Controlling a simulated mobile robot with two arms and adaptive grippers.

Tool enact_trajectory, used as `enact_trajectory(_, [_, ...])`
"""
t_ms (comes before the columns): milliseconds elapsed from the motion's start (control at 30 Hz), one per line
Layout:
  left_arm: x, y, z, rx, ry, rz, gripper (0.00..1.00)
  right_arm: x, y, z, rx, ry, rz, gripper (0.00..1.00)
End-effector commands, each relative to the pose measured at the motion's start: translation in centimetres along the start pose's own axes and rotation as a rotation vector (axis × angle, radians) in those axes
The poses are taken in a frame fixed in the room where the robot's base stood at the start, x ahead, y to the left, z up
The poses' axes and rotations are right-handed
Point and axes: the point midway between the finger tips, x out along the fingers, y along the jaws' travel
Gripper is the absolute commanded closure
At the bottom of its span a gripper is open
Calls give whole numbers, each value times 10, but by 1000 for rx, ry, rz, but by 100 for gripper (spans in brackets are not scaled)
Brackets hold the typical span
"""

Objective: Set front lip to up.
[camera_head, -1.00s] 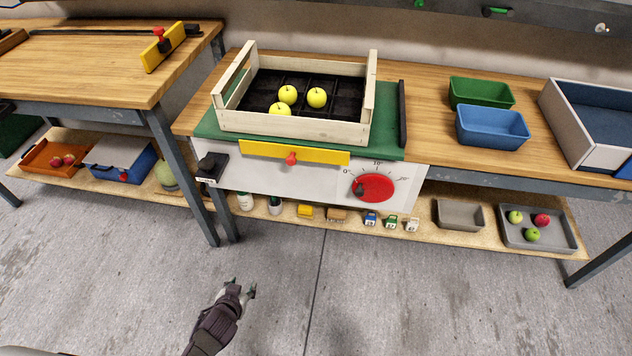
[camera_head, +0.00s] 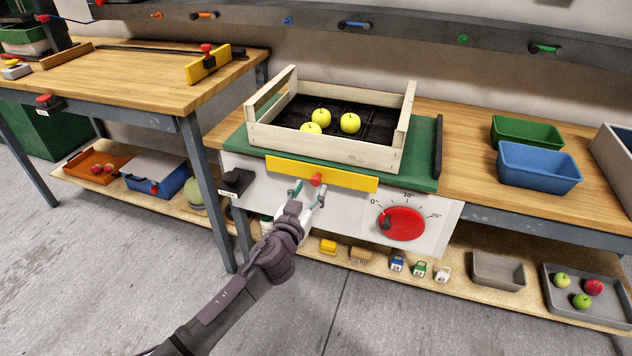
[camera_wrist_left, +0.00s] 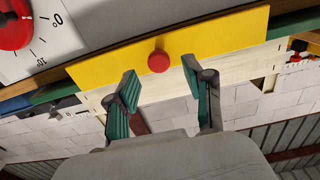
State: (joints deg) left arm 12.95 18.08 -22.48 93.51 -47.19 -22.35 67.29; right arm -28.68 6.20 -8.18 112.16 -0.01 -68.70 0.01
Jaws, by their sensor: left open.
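The front lip is a long yellow bar (camera_head: 345,178) across the front of the green board, below the crate's front wall. A red knob (camera_head: 317,180) sticks out from its middle. In the left wrist view the yellow bar (camera_wrist_left: 215,40) crosses the top, and the red knob (camera_wrist_left: 158,61) shows between and beyond my fingertips. My left gripper (camera_head: 307,193) is open and empty, just in front of the knob, with its green-padded fingers (camera_wrist_left: 160,82) to either side of it. Contact with the knob does not show. My right gripper is out of view.
A wooden crate (camera_head: 320,145) with several yellow apples stands on the green board (camera_head: 425,178). A red dial (camera_head: 402,224) is right of my gripper, and a black switch (camera_head: 236,182) is left. Blue (camera_head: 538,167) and green bins (camera_head: 526,131) stand further right.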

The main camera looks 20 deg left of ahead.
Motion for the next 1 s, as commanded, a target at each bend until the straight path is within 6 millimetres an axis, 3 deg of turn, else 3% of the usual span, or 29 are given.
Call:
enact_trajectory(100, [22, 0, 0, 1, 1, -1, 48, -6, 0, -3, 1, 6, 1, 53])
enact_trajectory(300, [42, 0, 1, 1, 0, 0, 48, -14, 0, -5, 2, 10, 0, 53])
enact_trajectory(667, [46, 1, 1, 0, -1, 1, 48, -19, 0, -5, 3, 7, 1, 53])
enact_trajectory(900, [46, 0, 1, 0, -1, 0, 88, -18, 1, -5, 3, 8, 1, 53])
enact_trajectory(1000, [46, 0, 1, 0, -1, 0, 100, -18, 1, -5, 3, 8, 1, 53])
